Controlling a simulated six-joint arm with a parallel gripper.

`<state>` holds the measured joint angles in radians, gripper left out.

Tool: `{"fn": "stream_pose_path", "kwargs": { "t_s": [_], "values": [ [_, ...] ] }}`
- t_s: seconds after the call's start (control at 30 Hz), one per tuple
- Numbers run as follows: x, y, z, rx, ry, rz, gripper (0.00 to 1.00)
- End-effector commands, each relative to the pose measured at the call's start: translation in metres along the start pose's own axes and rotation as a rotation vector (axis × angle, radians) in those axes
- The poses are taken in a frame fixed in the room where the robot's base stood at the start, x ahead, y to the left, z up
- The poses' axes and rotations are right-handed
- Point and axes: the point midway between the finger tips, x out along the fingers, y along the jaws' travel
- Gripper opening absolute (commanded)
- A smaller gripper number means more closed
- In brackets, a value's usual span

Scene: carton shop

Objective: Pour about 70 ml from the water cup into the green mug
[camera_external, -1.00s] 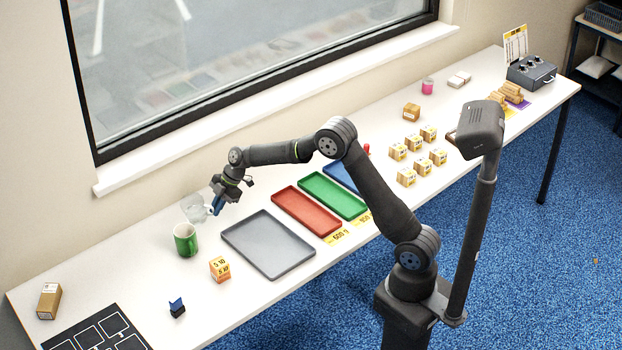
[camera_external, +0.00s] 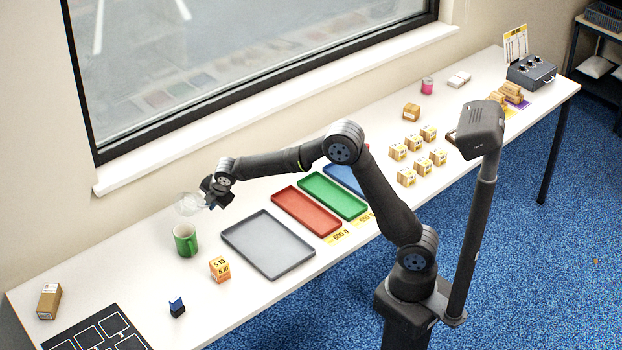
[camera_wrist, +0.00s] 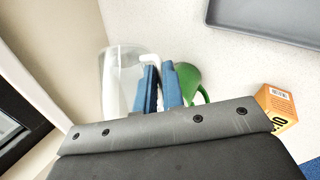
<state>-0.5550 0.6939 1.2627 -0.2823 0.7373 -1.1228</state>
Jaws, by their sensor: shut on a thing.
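The clear water cup (camera_external: 188,204) is at the end of my arm, above and just behind the green mug in the external view. It looks tilted there. In the wrist view the clear cup (camera_wrist: 116,82) is at the blue fingers of my gripper (camera_wrist: 158,86), which are shut on it. My gripper (camera_external: 207,196) is dark and small in the external view. The green mug (camera_external: 185,241) stands upright on the table. In the wrist view the mug (camera_wrist: 189,78) is partly hidden behind the fingers. I cannot make out the water level.
An orange box (camera_external: 220,269) stands right of the mug, before a grey tray (camera_external: 226,238). Red (camera_external: 300,216) and green (camera_external: 333,198) trays lie further right. A blue-black block (camera_external: 177,307) and a brown carton (camera_external: 49,301) are at the front left. The window wall is close behind.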

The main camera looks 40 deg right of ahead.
Motion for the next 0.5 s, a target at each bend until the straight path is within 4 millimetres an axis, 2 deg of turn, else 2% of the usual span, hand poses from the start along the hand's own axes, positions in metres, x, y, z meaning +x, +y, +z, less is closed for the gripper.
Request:
{"fn": "stream_pose_path", "kwargs": {
  "t_s": [0.5],
  "values": [
    [0.0022, -0.0028, -0.0034, -0.03, -0.087, 0.058, 0.0]
  ]
}}
